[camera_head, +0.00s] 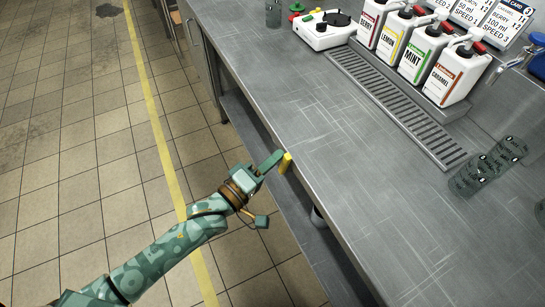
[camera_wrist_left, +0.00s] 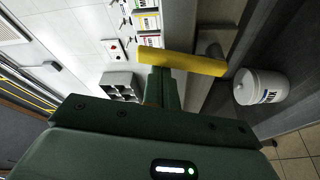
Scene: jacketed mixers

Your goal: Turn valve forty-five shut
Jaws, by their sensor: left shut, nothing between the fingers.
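In the head view my left gripper (camera_head: 284,163) is at the front edge of the steel counter. It is shut and empty. A yellow bar (camera_wrist_left: 180,62) crosses its tip in the left wrist view; I cannot tell whether it is part of the gripper. No valve marked forty-five can be made out in either view. A blue tap (camera_head: 516,60) stands at the upper right of the head view, far from the gripper. My right gripper is not in view.
The counter (camera_head: 320,140) is mostly clear. Behind a drain grate (camera_head: 400,108) stand several syrup bottles (camera_head: 413,50). A white device (camera_head: 324,32) is at the back, clear tumblers (camera_head: 490,168) at the right. A white tub (camera_wrist_left: 262,88) shows in the wrist view.

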